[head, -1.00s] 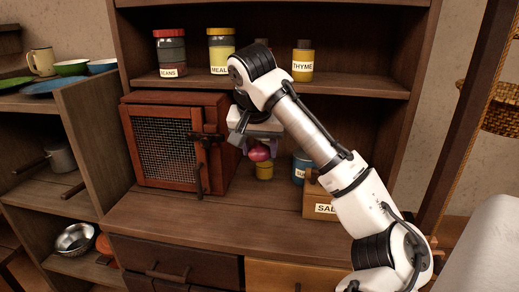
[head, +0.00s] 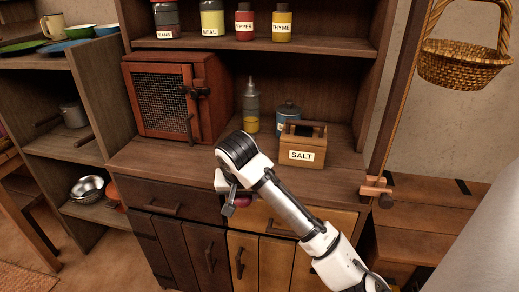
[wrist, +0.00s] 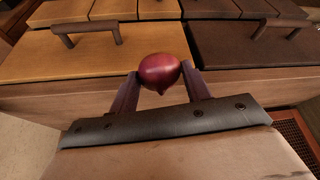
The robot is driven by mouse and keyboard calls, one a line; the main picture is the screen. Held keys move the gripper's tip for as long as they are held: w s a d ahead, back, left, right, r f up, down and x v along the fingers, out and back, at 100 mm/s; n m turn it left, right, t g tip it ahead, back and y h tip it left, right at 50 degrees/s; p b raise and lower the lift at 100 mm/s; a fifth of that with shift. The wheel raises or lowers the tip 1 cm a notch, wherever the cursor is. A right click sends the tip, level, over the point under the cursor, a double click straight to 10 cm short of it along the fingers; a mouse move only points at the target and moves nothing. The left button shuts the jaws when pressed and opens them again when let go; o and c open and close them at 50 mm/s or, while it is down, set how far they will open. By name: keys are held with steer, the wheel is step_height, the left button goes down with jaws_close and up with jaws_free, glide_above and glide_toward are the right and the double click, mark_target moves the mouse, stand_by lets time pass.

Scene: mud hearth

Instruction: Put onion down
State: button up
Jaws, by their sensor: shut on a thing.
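A red-purple onion (wrist: 160,72) sits between the two fingertips of my gripper (wrist: 160,80) in the wrist view. The fingers are shut on it from both sides. In the head view my gripper (head: 229,207) is in front of the cupboard's counter, near the drawer fronts. The onion is held clear of any surface that I can see.
The wooden counter (head: 150,160) bears a mesh-door box (head: 160,100), a bottle with yellow contents (head: 251,108), a blue canister (head: 288,115) and a salt box (head: 302,148). The counter's front left is bare. A wicker basket (head: 462,68) hangs at right. A wooden bench (head: 430,215) stands below it.

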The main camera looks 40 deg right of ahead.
steer(key=a+f+n+y, duration=0.1)
steer(key=a+f+n, duration=0.1)
steer(key=a+f, duration=0.8)
steer(key=w+a+f+n+y, duration=0.1)
steer(key=a+f+n, duration=0.1)
steer(key=a+f, duration=0.8)
steer(key=a+f+n, duration=0.3)
steer(key=a+f, duration=0.7)
steer(key=f, duration=0.9)
steer(key=shift+w+a+f+t+y, duration=0.2)
steer(key=shift+a+f+t+y, duration=0.1)
steer(key=shift+f+t+y, duration=0.1)
steer(key=shift+s+a, duration=0.1)
